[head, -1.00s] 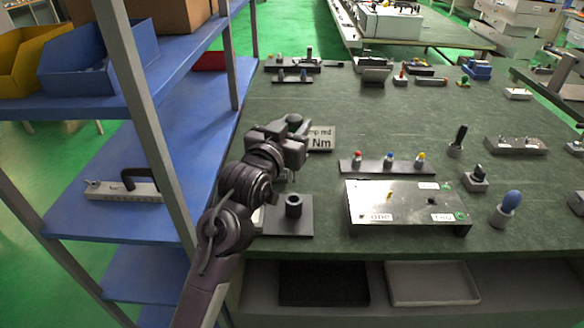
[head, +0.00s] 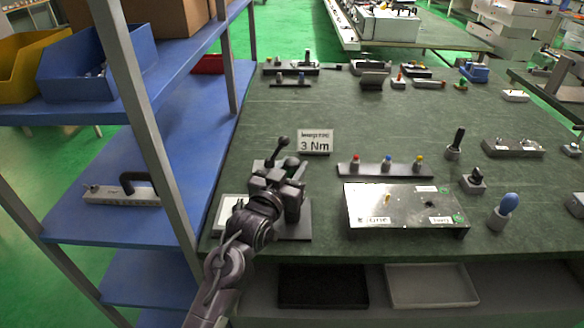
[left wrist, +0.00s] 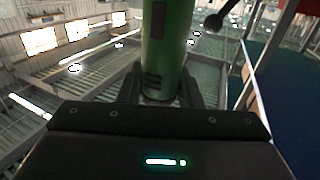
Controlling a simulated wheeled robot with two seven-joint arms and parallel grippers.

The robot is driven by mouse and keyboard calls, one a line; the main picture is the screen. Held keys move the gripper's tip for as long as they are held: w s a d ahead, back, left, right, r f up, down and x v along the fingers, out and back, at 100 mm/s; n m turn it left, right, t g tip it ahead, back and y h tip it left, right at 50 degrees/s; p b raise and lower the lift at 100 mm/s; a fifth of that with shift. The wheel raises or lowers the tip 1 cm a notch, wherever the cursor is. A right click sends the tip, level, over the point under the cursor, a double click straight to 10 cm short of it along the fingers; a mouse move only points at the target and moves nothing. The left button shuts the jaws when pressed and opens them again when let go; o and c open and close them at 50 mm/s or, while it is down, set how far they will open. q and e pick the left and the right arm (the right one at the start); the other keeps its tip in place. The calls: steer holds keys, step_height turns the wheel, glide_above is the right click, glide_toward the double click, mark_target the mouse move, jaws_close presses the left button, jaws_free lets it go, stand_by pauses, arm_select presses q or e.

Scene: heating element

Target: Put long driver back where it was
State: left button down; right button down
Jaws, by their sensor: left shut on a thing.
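My left gripper (head: 288,182) is shut on the long driver. The driver's dark upper part (head: 277,152), with a ball-ended lever, sticks up behind the gripper. In the left wrist view, its green-tinted cylindrical body (left wrist: 168,45) stands between the fingers (left wrist: 160,92); its lower end is hidden. A dark square holder plate (head: 298,231) lies on the table below and beside the gripper. The arm and gripper cover most of it, including its socket, so I cannot tell whether the driver touches it. My right gripper is not in view.
A "3 Nm" sign (head: 315,141) stands behind the gripper. To the right are a rack with red, blue and yellow-topped bits (head: 386,170) and a metal box (head: 405,208). A blue shelf (head: 150,150) and its grey posts flank the table's left side.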

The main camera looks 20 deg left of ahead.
arm_select(q)
steer(key=c, duration=1)
jaws_free()
steer(key=shift+f, duration=0.1)
steer(key=shift+s+a+r+b, duration=0.1)
steer(key=shift+s+a+b, duration=0.2)
steer(key=shift+s, duration=1.7)
steer(key=shift+s+a+r+b, duration=0.15)
steer(key=shift+s+b, duration=0.3)
steer(key=shift+s, duration=1.55)
steer(key=shift+s+a+f+b, duration=0.1)
steer(key=shift+s+a+b, duration=0.2)
steer(key=shift+s, duration=1.7)
steer(key=shift+d, duration=0.1)
